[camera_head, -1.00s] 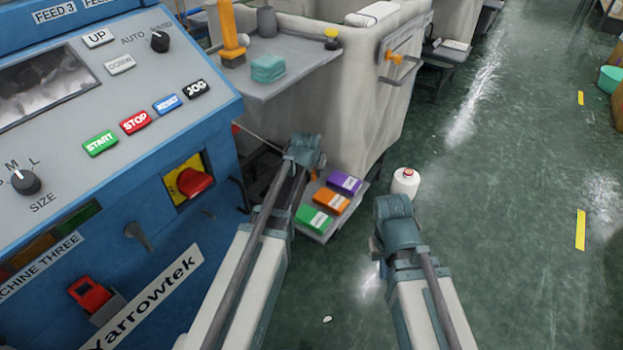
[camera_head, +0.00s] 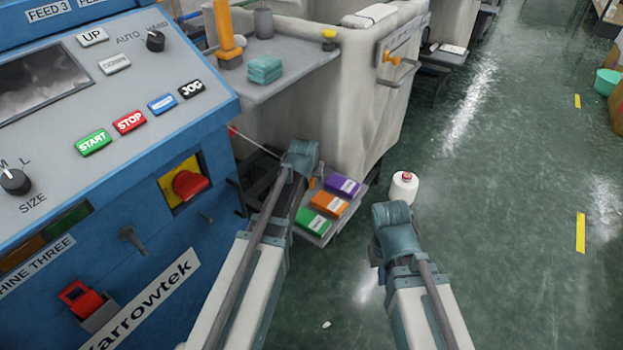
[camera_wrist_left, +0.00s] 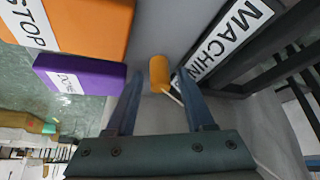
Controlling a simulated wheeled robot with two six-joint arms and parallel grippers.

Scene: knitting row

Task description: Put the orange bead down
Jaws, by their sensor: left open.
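The orange bead (camera_wrist_left: 159,73) is a small cylinder in the left wrist view, between the two spread fingers of my left gripper (camera_wrist_left: 158,85). Grey surface shows on both sides of it; I cannot tell whether it rests on the tray. In the head view a bit of orange (camera_head: 312,183) shows beside my left gripper (camera_head: 302,160), whose fingers are hidden by the wrist. My right gripper (camera_head: 396,228) is over the floor at the right, its fingers hidden.
The grey tray (camera_head: 318,238) holds green (camera_head: 312,221), orange (camera_head: 329,203) and purple (camera_head: 342,187) blocks. A white label (camera_wrist_left: 225,42) lies right of the bead. A blue machine (camera_head: 110,200) stands left. A white cone (camera_head: 403,187) stands on the floor.

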